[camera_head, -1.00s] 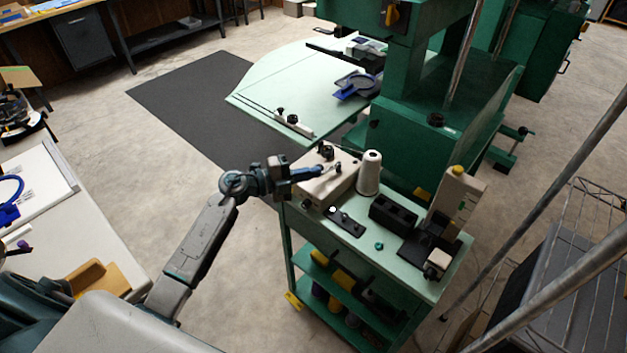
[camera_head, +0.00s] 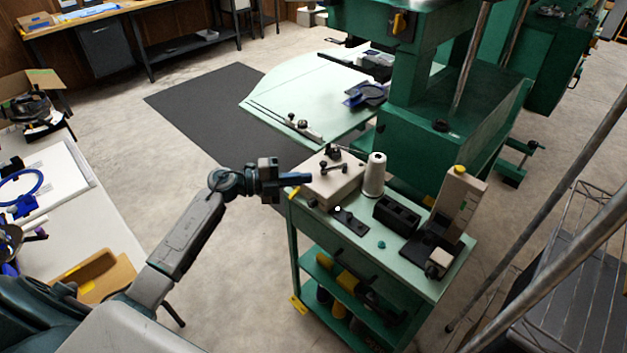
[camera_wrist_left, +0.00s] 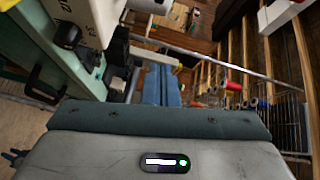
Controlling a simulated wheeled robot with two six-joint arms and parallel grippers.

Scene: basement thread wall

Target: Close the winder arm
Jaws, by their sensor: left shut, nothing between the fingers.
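The winder is a beige box (camera_head: 334,184) on the left end of the green cart top. Its small dark winder arm (camera_head: 333,162) with black knobs is on the box's top; I cannot tell its exact position. My left gripper (camera_head: 308,178) is shut and empty, with its blue fingertips at the left side of the box. I cannot tell whether they touch it. In the left wrist view the shut blue fingers (camera_wrist_left: 162,84) point away from the camera, and part of the pale winder box (camera_wrist_left: 90,18) shows at upper left. My right gripper is out of view.
On the cart top (camera_head: 352,249) stand a white thread cone (camera_head: 374,176), a black block holder (camera_head: 397,215) and a beige upright unit (camera_head: 460,203). A green machine (camera_head: 445,140) stands behind. A metal rack (camera_head: 570,290) is at right. Open floor lies left of the cart.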

